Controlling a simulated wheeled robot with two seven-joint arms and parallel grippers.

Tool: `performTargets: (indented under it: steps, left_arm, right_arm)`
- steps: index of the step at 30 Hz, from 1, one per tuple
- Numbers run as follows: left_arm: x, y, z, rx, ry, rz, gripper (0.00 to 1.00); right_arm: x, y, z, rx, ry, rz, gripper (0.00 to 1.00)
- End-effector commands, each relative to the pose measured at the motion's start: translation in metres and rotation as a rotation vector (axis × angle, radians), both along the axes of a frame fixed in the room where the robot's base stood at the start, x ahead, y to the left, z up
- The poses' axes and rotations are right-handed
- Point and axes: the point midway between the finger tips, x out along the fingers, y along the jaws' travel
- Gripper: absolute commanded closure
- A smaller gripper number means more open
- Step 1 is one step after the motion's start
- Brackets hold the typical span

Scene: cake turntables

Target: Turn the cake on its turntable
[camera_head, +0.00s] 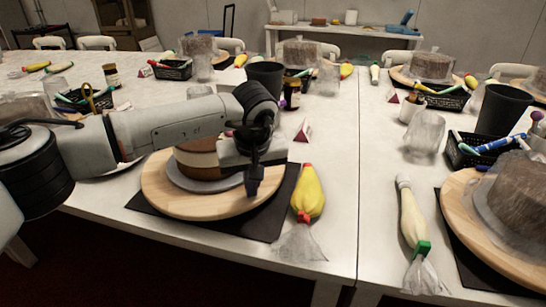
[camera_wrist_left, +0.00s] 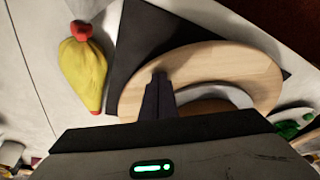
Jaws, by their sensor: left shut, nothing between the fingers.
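The wooden turntable (camera_head: 160,192) stands on a black mat (camera_head: 262,224) near the table's front edge. A grey plate (camera_head: 180,178) lies on it and carries the brown cake (camera_head: 192,160), which my left arm partly covers. My left gripper (camera_head: 253,190) is shut and empty, pointing down over the right part of the turntable. In the left wrist view the shut fingers (camera_wrist_left: 158,88) overlap the wooden disc (camera_wrist_left: 245,70), beside the grey plate (camera_wrist_left: 228,94). I cannot tell whether the fingertips touch the wood. My right gripper is not in view.
A yellow piping bag (camera_head: 308,195) lies just right of the mat and also shows in the left wrist view (camera_wrist_left: 82,75). A black cup (camera_head: 265,77) and a small red card (camera_head: 303,132) stand behind. Another cake (camera_head: 515,195) on a turntable is at right.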

Motion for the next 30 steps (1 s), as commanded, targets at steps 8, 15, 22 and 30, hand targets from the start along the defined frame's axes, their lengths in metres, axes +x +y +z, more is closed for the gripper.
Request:
performTargets:
  steps: [8, 15, 22, 30]
  left_arm:
    - [0.006, -0.009, 0.0, 0.001, -0.001, -0.001, 1.0]
    - [0.006, -0.009, 0.004, 0.0, -0.001, -0.001, 1.0]
    - [0.006, -0.009, 0.028, 0.0, -0.002, 0.0, 1.0]
    - [0.006, -0.009, 0.028, 0.0, 0.0, -0.001, 1.0]
  right_arm:
    - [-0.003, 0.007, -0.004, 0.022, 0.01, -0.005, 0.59]
    - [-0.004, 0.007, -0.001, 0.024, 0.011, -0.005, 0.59]
    - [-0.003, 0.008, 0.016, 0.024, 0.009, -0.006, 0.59]
    - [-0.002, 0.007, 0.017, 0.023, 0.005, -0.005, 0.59]
